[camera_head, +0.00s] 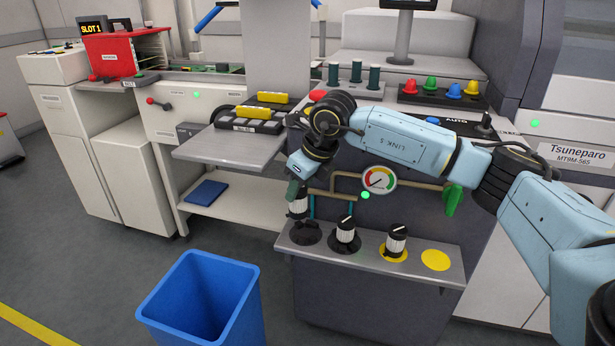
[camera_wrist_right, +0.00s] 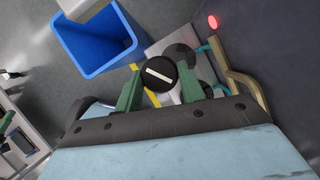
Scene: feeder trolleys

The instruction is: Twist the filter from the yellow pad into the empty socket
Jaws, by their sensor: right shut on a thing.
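My right gripper (camera_head: 294,188) reaches down from the right arm, its green fingers shut on a filter (camera_head: 297,208) with a white ribbed body. In the right wrist view the gripper (camera_wrist_right: 160,74) has a finger on each side of the filter's black cap (camera_wrist_right: 158,72), which has a white stripe. The held filter is upright above the dark empty socket (camera_head: 305,234) at the left end of the grey shelf; I cannot tell if they touch. A bare yellow pad (camera_head: 436,260) is at the shelf's right end. My left gripper is not in view.
A second filter (camera_head: 347,231) stands in a dark socket, and a third (camera_head: 396,240) on a yellow pad, both right of the held one. A pressure gauge (camera_head: 379,180) and pipes are behind the shelf (camera_head: 456,277). A blue bin (camera_head: 203,300) stands at front left.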

